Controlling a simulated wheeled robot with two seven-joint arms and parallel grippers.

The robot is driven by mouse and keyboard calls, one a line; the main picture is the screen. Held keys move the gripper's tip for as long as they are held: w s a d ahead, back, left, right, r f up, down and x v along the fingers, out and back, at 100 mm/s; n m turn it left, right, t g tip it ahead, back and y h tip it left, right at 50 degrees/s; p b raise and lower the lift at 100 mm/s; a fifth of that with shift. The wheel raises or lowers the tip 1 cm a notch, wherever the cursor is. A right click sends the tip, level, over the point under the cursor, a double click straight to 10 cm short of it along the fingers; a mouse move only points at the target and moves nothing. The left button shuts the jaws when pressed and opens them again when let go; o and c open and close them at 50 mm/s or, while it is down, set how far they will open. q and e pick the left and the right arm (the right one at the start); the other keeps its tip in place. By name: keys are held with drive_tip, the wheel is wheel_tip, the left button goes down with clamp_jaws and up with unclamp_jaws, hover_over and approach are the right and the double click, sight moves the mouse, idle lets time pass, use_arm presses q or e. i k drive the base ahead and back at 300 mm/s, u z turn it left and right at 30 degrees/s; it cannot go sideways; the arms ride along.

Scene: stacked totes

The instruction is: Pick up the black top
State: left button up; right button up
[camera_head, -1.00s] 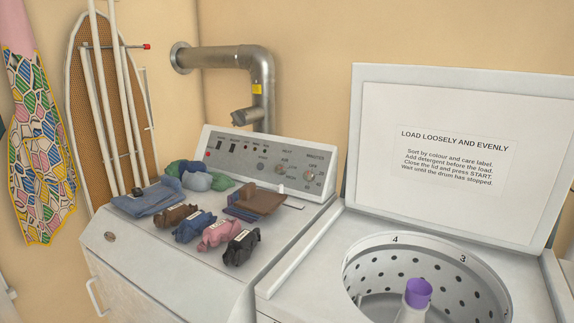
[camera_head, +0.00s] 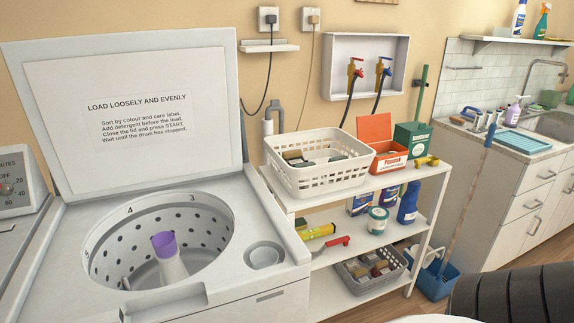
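No black top can be made out in the head view now. The dryer top, where a black bundle lay among other clothes a second ago, is out of frame; only a sliver of its control panel (camera_head: 12,188) shows at the left edge. Neither of my grippers is in view.
An open top-load washer (camera_head: 285,284) with a purple-capped agitator (camera_head: 165,244) stands at left, lid up. Right of it is a white shelf unit (camera_head: 428,172) with a white basket (camera_head: 318,180), red box and bottles. A counter (camera_head: 510,150) with a sink stands further right.

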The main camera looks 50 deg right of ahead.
sight(293, 157)
drive_tip(key=z, duration=0.55)
drive_tip(key=k, duration=1.3)
drive_tip(key=z, duration=1.4)
drive_tip(key=i, duration=1.25)
drive_tip(key=z, duration=0.5)
drive_tip(key=i, duration=1.4)
drive_tip(key=u, duration=1.25)
drive_tip(key=i, duration=0.75)
drive_tip(key=u, duration=0.65)
